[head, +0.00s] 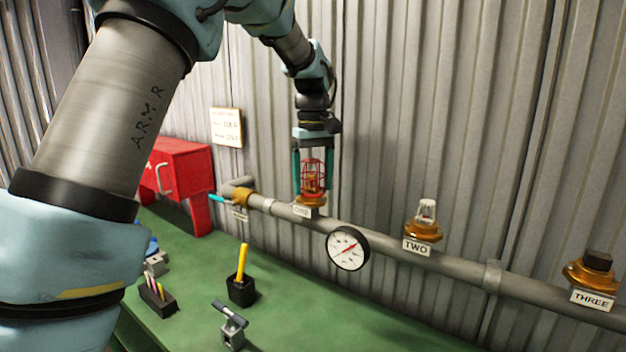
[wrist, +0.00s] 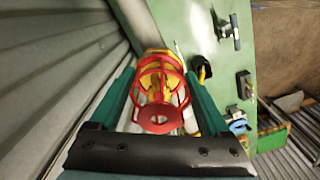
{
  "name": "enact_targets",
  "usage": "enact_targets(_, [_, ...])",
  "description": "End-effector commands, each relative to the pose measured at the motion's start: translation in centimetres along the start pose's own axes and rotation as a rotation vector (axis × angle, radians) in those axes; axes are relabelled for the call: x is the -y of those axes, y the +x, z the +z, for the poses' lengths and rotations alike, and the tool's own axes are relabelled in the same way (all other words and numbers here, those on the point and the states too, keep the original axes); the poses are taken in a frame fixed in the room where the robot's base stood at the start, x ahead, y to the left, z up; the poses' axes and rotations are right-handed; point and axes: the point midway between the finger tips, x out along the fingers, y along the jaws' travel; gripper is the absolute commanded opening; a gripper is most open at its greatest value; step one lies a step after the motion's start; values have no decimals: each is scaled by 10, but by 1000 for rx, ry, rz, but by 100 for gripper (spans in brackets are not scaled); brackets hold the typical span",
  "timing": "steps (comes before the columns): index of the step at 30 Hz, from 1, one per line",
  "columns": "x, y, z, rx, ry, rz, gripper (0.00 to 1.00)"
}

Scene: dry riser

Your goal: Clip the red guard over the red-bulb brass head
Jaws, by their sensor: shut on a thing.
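The red guard (head: 313,176) is a wire cage, upright in my gripper (head: 312,178) at the pipe outlet labelled ONE. The gripper's teal fingers are shut on it from both sides. The guard also shows in the wrist view (wrist: 157,93), between the fingers. A brass head (head: 311,201) is directly under the guard, and the cage surrounds its upper part. Its bulb is mostly hidden by the red wires, and I cannot tell whether the guard is clipped. The brass head at TWO (head: 424,228) carries a pale clear piece. The brass head at THREE (head: 591,271) has a dark block on top.
A grey pipe (head: 463,267) runs along the corrugated wall with a round gauge (head: 348,248) on it. On the green bench (head: 200,266) stand a red box (head: 178,172), a black cup (head: 242,290) with a yellow stick, and a small clamp (head: 232,325).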

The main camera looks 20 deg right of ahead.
Motion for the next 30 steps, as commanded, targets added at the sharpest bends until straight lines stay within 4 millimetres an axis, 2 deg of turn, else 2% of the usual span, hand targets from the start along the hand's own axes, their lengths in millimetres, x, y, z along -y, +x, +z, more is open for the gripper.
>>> enact_targets(14, [0,12,0,0,0,0,25])
enact_targets(15, [0,11,0,0,0,0,85])
enact_targets(19, [0,11,0,0,0,0,99])
enact_targets(26, [0,11,0,0,0,0,100])
enact_targets(30, [-1,3,-1,-2,0,2,100])
